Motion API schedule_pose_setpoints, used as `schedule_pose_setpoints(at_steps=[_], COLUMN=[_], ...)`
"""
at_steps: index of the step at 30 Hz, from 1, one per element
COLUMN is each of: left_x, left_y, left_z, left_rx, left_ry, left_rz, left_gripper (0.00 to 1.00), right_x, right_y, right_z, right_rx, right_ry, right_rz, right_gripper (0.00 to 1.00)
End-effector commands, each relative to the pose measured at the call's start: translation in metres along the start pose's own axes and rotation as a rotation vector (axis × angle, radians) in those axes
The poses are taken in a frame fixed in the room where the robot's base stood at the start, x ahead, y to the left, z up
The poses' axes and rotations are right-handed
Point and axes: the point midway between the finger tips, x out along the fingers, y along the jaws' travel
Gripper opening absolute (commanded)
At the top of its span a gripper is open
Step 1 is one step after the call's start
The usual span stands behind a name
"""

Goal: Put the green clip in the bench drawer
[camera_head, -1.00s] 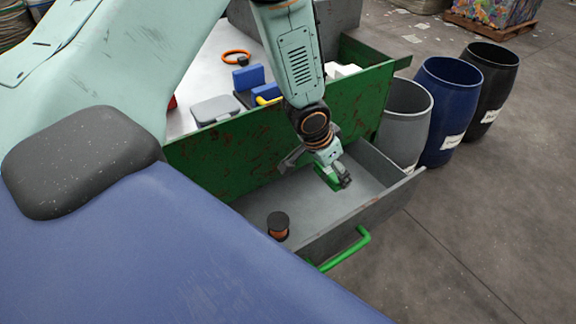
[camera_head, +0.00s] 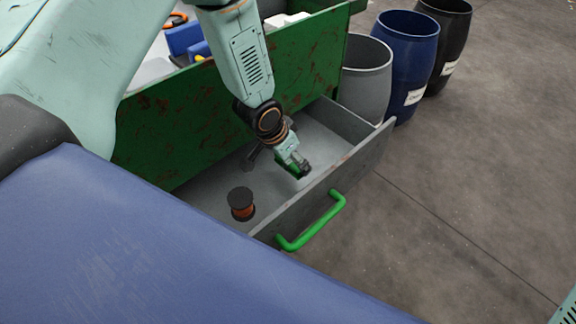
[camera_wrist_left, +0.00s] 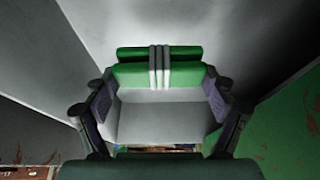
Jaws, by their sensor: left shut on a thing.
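My left gripper (camera_head: 300,168) reaches down into the open grey bench drawer (camera_head: 372,155), over its right part. It is shut on the green clip (camera_wrist_left: 190,74), which lies between the fingers in the left wrist view and has grey bands across its middle. In the head view only a small green piece of the clip shows beside the fingertips; the gripper hides the rest. I cannot tell whether the clip touches the drawer floor. The drawer has a green handle (camera_head: 312,228) on its front. My right gripper is not in view.
A dark-topped spool with copper-coloured winding (camera_head: 241,204) stands in the drawer, left of my gripper. The green bench panel (camera_head: 185,125) rises behind the drawer. A grey barrel (camera_head: 366,75), a blue barrel (camera_head: 404,60) and a black barrel (camera_head: 446,35) stand to the right. The floor at right is clear.

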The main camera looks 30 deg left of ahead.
Motion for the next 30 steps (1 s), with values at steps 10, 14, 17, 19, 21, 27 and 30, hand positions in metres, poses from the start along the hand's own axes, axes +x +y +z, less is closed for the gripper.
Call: schedule_pose_setpoints(at_steps=[10,14,17,19,21,27,30], left_x=[0.035,0.034,0.034,0.036,0.038,0.038,0.037], left_y=[-0.002,-0.003,-0.002,-0.002,-0.002,-0.002,-0.002], left_z=[0.012,0.011,0.012,0.013,0.013,0.013,0.013], left_rx=[0.0,0.0,0.0,0.0,0.0,0.0,0.0], left_ry=[0.001,0.0,0.0,0.0,0.0,0.0,0.0], left_rz=[0.0,0.0,0.0,0.0,0.0,0.0,0.0], left_gripper=[0.6,0.56,0.56,0.56,0.56,0.98,1.0], right_x=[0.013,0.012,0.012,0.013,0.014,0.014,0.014], right_y=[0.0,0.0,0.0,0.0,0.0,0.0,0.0], right_z=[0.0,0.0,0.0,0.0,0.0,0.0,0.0], right_rx=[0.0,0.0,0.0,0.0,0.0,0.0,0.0], right_ry=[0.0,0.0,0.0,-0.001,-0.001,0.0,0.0], right_rz=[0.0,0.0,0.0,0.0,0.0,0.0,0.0], right_gripper=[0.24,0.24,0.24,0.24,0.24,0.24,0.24])
